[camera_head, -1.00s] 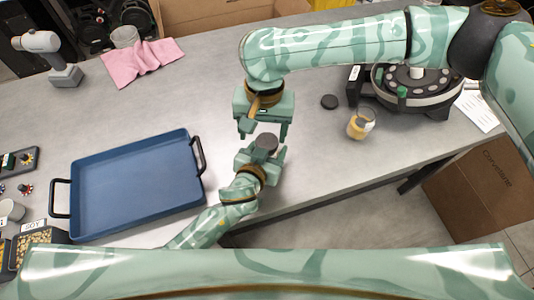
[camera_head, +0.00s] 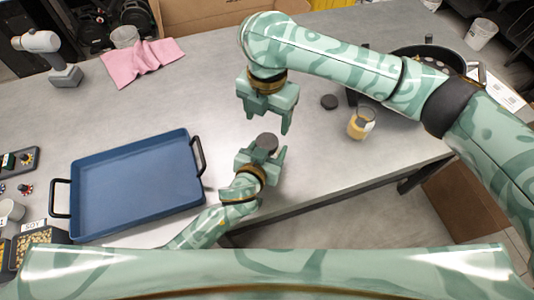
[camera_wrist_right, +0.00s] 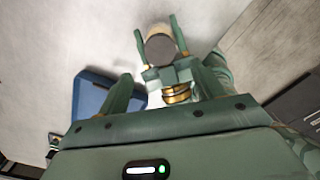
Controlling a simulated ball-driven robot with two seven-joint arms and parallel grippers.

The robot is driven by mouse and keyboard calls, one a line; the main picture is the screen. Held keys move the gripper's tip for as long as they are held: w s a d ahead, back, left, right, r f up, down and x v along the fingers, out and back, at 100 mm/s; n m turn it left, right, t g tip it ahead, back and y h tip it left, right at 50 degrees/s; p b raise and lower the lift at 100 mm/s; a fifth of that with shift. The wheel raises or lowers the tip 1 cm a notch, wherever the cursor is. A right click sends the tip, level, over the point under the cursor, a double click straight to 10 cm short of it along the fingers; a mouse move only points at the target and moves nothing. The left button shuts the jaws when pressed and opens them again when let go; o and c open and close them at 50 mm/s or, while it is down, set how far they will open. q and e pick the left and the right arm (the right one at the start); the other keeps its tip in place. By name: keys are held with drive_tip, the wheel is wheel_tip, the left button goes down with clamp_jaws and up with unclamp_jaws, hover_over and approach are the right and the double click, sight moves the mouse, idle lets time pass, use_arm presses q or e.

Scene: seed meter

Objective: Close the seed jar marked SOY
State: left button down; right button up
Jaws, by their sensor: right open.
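My left gripper (camera_head: 264,152) has its fingers on either side of a thing with a dark round top (camera_head: 267,142), held above the table's front edge. Its top shows dark grey with a pale edge in the right wrist view (camera_wrist_right: 160,46); I cannot tell whether it is a lidded jar, and no label shows. My right gripper (camera_head: 266,120) is open and empty, just above and behind the held thing. A clear jar with yellow contents (camera_head: 361,124) stands on the table to the right.
A blue tray (camera_head: 135,180) with black handles lies at left. A bin labelled SOY (camera_head: 38,238) holds seeds at lower left. A pink cloth (camera_head: 142,62) and a grey device (camera_head: 48,55) are at the back. A dark round machine at right is partly hidden behind my right arm.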

sight(267, 141)
drive_tip(key=shift+f, duration=0.1)
idle(0.3)
drive_tip(key=shift+f, duration=3.95)
drive_tip(key=shift+c, duration=0.4)
drive_tip(key=c, duration=0.9)
drive_tip(key=m, duration=0.3)
